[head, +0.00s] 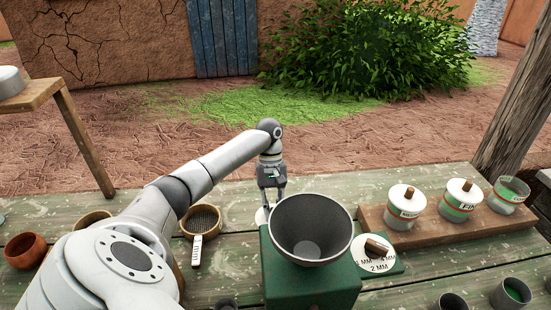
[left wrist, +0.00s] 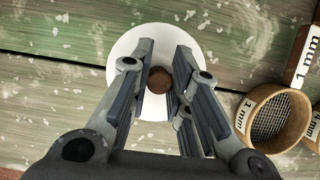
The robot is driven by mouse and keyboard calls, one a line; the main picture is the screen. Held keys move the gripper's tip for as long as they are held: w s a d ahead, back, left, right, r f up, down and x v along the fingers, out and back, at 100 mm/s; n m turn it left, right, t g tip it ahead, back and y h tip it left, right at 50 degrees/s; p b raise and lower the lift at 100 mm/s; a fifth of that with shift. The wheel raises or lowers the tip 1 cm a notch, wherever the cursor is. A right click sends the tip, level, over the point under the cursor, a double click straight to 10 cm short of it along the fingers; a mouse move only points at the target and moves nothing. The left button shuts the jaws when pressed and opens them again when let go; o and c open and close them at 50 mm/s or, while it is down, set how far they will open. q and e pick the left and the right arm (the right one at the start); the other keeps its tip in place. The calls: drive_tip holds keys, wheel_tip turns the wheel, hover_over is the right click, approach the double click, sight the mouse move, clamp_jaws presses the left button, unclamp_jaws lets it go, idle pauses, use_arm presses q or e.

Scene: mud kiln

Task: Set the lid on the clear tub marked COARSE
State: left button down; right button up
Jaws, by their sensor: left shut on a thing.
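My left gripper (head: 269,197) points down behind the green box, its fingers shut on the brown knob (left wrist: 160,79) of a white round lid (left wrist: 126,78). In the head view the lid's pale edge (head: 262,215) shows just left of the box, partly hidden. I cannot tell whether it touches the table. An open clear tub (head: 508,196) with green contents stands at the right end of a wooden board; I cannot read its label. Two lidded tubs stand left of it, one (head: 406,207) with an unclear label, one (head: 460,200) with a label starting "FIN". My right gripper is not in view.
A green box (head: 310,290) with a wide dark funnel bowl (head: 311,228) stands between the lid and the wooden board (head: 375,220). A dial marked in MM (head: 378,262) sits beside it. Sieves (head: 203,220) and a clay bowl (head: 25,250) are left. Dark cups (head: 511,293) stand front right.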

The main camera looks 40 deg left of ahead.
use_arm(q)
drive_tip(key=w+a+b, duration=0.4)
drive_tip(key=w+a, duration=0.2)
drive_tip(key=a, duration=0.1)
drive_tip(key=shift+a, duration=0.3)
drive_tip(key=shift+w+r+b, duration=0.1)
drive_tip(key=shift+w+b, duration=0.05)
drive_tip(key=shift+b, duration=0.15)
